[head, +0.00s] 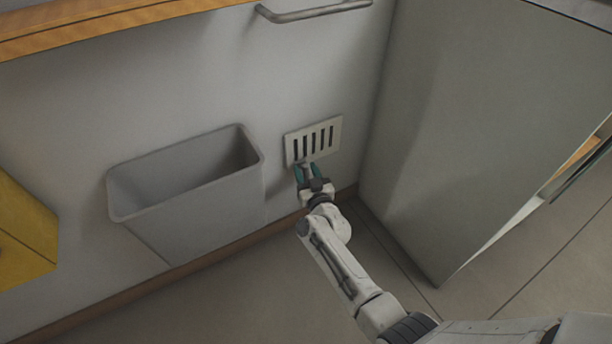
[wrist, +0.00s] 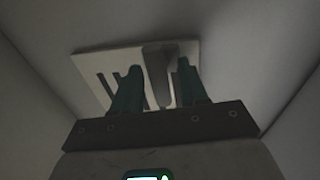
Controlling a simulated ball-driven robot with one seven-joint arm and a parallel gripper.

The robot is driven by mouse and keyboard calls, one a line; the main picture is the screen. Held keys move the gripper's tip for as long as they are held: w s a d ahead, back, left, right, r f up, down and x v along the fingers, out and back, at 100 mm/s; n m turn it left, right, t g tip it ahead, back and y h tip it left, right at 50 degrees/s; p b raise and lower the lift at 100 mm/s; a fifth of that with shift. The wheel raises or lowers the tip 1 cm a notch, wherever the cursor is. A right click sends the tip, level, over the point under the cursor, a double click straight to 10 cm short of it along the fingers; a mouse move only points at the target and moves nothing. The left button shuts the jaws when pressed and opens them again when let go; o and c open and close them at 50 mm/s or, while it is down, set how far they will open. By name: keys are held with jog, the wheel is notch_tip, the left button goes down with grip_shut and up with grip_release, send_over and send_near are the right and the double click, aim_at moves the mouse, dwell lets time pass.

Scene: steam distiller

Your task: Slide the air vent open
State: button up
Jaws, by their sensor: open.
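The air vent (head: 314,139) is a pale plate with several dark vertical slots, fixed low on the grey wall in the head view. In the wrist view the vent (wrist: 98,64) fills the upper middle, and a grey knob (wrist: 157,75) stands out from it. My gripper (head: 307,170) is at the lower edge of the vent. In the wrist view its two dark green fingers (wrist: 158,88) are apart, one on each side of the knob. I cannot tell whether either finger touches the knob. The fingers hide part of the slots.
A grey open bin (head: 190,185) is on the wall left of the vent. A large grey cabinet (head: 470,110) stands close on the right. A metal rail (head: 315,12) is above, and a yellow box (head: 25,235) is at far left.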

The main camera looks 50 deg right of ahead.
jog(key=shift+w, duration=0.15)
grip_shut()
dwell(0.4)
